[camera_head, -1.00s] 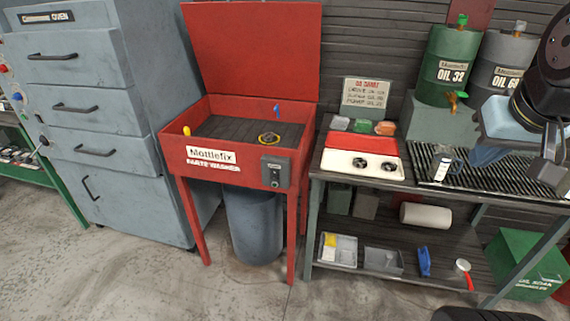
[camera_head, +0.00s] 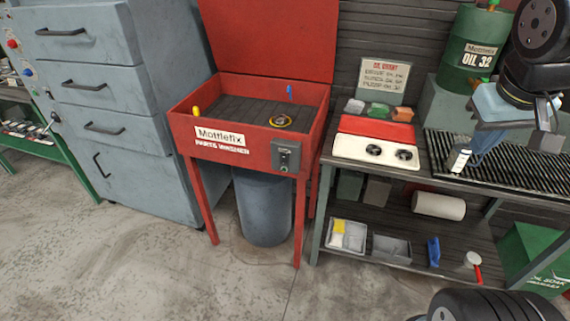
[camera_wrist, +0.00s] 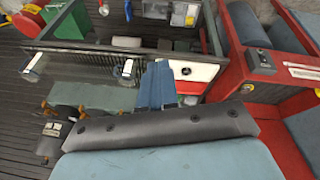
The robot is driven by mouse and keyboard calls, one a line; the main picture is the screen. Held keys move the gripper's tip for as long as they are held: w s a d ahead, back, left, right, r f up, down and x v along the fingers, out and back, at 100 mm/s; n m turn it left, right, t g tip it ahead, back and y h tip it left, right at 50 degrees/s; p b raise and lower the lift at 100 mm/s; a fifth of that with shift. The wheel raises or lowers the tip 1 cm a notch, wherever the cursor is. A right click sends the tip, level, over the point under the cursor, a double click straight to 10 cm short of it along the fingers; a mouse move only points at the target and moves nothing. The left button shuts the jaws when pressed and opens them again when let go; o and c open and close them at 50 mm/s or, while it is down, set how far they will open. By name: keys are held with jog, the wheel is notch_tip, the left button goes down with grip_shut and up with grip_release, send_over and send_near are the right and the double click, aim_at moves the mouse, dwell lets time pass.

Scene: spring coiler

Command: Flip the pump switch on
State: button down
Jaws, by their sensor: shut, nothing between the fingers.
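The pump switch sits on a small grey box (camera_head: 287,155) on the front right of the red parts washer (camera_head: 180,130). The box also shows in the wrist view (camera_wrist: 259,58), at upper right. The switch lever is too small to read its position. My gripper (camera_head: 477,147) is at the right in the head view, over the bench and well apart from the switch box. Its blue fingers (camera_wrist: 158,72) are together and empty in the wrist view.
A bench with a black grating (camera_head: 520,165) stands right of the washer. It carries a red-and-white unit (camera_head: 373,150), a sign (camera_head: 383,80) and a small white bottle (camera_head: 459,158). A grey oven (camera_head: 85,90) stands at left.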

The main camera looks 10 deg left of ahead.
aim_at(284, 164)
jog(key=w+a+f+n+t+h, duration=0.3)
jog(key=w+a+f+n+h, duration=0.6)
jog(key=w+a+f+n, duration=0.6)
jog(key=s+a+f+n+t+y, duration=0.2)
jog(key=a+f+n+t+y, duration=0.2)
jog(key=a+f+n, duration=0.5)
jog(key=s+a+f+n+t+y, duration=0.3)
jog(key=a+f+n, duration=0.5)
jog(key=a, duration=0.8)
jog(key=n+t+y, duration=0.1)
jog(key=t, duration=0.1)
jog(key=shift+s+a+f+t+y, duration=0.2)
jog(key=shift+a+f+t+y, duration=0.2)
jog(key=w, duration=0.4)
jog(key=w+f, duration=0.1)
jog(key=w, duration=0.4)
jog(key=w+d, duration=0.1)
jog(key=w, duration=0.4)
jog(key=shift+d+f, duration=0.1)
jog(key=shift+f, duration=0.25)
